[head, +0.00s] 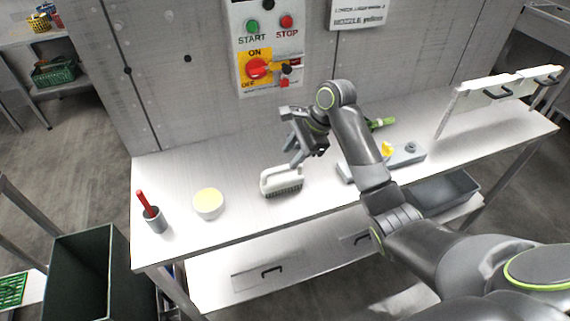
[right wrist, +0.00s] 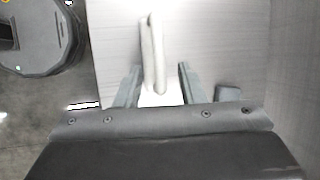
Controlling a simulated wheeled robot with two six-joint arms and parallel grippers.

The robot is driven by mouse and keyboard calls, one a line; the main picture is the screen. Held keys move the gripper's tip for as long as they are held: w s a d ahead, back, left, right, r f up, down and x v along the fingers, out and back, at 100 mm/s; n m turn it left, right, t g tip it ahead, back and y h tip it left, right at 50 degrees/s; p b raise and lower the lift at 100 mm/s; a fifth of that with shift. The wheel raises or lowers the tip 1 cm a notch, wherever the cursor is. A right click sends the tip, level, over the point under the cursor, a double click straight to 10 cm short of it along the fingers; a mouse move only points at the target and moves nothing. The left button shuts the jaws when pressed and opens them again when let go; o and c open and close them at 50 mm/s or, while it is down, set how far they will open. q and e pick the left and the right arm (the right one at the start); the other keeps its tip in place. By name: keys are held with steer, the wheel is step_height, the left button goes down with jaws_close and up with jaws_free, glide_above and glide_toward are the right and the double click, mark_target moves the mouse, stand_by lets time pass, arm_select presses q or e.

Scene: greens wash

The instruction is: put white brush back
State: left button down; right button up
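The white brush (head: 282,186) stands on the metal table (head: 235,225), bristles down and handle up, left of the middle in the head view. My right gripper (head: 300,156) is just above it and slightly to its right, pointing down. In the right wrist view the fingers (right wrist: 158,82) are spread, with the brush (right wrist: 152,50) between and beyond them; I see no finger touching it. My left gripper is out of view.
A yellow-topped round tub (head: 208,203) and a grey cup (head: 155,221) with a red handle stand to the left. A grey holder (head: 408,155) with a yellow piece, a green-handled tool (head: 382,123) and a white panel (head: 495,88) are to the right. A switch panel (head: 266,45) is on the wall.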

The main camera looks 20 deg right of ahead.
steer(key=v, duration=0.5)
steer(key=shift+d+r, duration=0.1)
